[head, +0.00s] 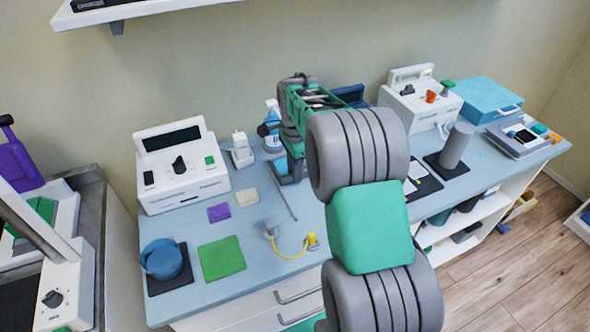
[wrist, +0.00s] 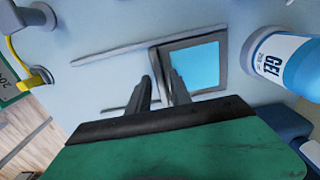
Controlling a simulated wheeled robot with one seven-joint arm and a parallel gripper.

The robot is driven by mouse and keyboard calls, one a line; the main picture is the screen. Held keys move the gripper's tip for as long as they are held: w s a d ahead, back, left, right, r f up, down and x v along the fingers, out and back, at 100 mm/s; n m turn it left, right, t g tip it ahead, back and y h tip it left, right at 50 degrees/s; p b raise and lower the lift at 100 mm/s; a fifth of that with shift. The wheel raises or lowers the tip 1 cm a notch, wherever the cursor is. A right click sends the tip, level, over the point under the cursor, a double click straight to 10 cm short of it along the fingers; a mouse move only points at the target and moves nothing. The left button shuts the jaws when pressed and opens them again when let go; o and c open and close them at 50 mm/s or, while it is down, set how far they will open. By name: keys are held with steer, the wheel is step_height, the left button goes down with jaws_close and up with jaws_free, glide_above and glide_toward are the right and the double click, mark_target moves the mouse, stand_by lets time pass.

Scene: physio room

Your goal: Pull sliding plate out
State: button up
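The sliding plate (wrist: 158,62) shows in the wrist view as a grey upright edge at the left side of a grey frame with a light blue middle (wrist: 197,66). Thin grey rails run left from it along the blue bench top. My gripper (wrist: 161,78) points down at this edge, with one finger on each side of it. The fingers stand apart, and I cannot see firm contact. In the head view my gripper (head: 290,178) is low over the bench, and my arm hides much of the area. A rail (head: 282,200) shows just in front of it.
A gel bottle (wrist: 285,62) stands close at the right in the wrist view. A yellow cable (head: 290,254) with plugs lies nearer the bench front. A control box (head: 180,170) stands at the left, and a grey cylinder (head: 456,145) at the right. Bench space left of the rail is partly clear.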

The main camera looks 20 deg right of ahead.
jaws_close()
stand_by(1.1)
